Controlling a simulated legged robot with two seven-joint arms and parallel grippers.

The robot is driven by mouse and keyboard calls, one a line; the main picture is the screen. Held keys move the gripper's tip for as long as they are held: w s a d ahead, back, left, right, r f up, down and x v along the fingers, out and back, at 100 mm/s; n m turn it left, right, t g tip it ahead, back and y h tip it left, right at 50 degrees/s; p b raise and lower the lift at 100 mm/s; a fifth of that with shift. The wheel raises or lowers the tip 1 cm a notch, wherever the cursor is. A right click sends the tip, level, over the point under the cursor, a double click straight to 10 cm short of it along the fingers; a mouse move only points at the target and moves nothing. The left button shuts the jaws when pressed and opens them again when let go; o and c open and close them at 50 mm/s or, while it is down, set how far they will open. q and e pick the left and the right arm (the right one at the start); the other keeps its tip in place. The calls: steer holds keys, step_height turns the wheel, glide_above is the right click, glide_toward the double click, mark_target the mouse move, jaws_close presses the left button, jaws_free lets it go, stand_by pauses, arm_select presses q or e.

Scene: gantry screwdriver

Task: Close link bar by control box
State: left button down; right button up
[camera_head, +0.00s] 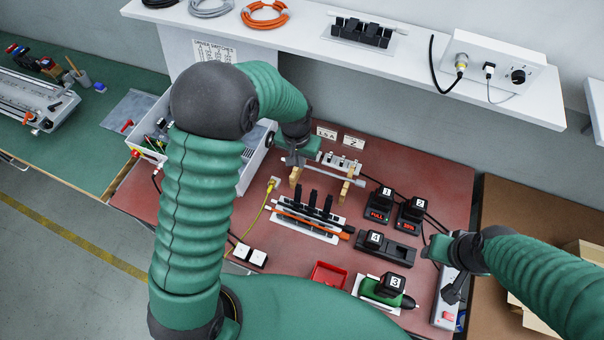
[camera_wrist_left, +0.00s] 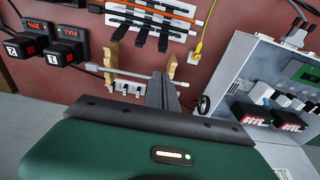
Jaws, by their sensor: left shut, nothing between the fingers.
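A thin grey link bar (camera_head: 336,174) lies across two wooden posts on the red tabletop, beside a small white switch block (camera_head: 341,163) with several toggles. In the left wrist view the bar (camera_wrist_left: 138,76) runs between the wooden posts, and the switch block (camera_wrist_left: 125,88) sits just beside it. My left gripper (camera_head: 295,161) is at the bar's left end in the head view, shut and empty.
A rack of black clips (camera_head: 306,215) lies in front. A white shelf (camera_head: 330,42) overhangs the back.

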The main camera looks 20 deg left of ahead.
arm_select(q)
steer(key=w+f+p, duration=0.1)
steer(key=w+f, duration=0.1)
steer(key=w, duration=0.2)
steer(key=p, duration=0.4)
glide_above(298, 193)
steer(key=w, duration=0.3)
step_height(298, 193, down, 9)
steer(key=shift+s+a, duration=0.1)
arm_select(e)
steer(key=w+v, duration=0.1)
steer(key=v, duration=0.5)
steer(key=shift+r, duration=0.55)
arm_select(q)
steer(key=shift+f, duration=0.1)
arm_select(e)
steer(key=shift+w+f, duration=0.15)
steer(key=shift+w, duration=0.05)
